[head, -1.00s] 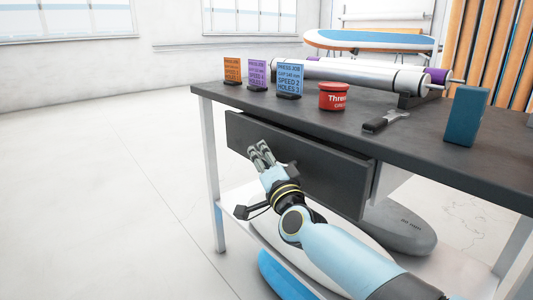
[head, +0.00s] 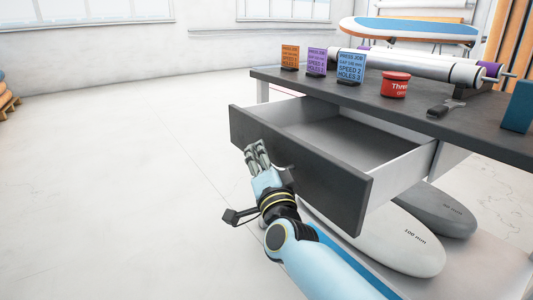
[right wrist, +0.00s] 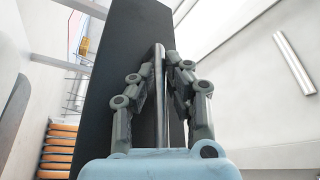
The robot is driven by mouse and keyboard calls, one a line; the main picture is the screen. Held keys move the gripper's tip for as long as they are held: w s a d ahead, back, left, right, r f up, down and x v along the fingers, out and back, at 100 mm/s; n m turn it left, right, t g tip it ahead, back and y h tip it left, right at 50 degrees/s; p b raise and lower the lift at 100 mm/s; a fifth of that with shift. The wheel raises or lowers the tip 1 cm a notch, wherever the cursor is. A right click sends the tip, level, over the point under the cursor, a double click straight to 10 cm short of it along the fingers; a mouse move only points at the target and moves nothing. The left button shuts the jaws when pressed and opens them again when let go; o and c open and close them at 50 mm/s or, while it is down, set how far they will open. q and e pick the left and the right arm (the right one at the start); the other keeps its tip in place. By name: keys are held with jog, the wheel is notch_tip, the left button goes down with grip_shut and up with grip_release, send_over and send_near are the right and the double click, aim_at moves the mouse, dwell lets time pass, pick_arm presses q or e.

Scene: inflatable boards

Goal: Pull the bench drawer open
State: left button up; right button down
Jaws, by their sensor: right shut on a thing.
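The bench drawer (head: 335,184) has a dark front panel and pale grey sides. In the head view it stands well out from under the dark bench top (head: 415,117), and the part of its inside that shows looks empty. My right gripper (head: 254,146) is at the left part of the drawer front. In the right wrist view my right gripper (right wrist: 158,60) is shut on the upright metal bar handle (right wrist: 160,95) of the dark front (right wrist: 115,80). My left gripper is not in view.
Orange, purple and blue job cards (head: 351,67), a red tub (head: 395,85), a dark-handled tool (head: 446,108), rollers (head: 430,68) and a teal block (head: 518,108) stand or lie on the bench top. Grey boards (head: 400,240) lie below.

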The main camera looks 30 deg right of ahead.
jog(key=shift+f, duration=0.1)
jog(key=c, duration=1.6)
grip_release()
jog(key=shift+c, duration=0.2)
jog(key=v, duration=0.7)
jog(key=shift+s, duration=0.3)
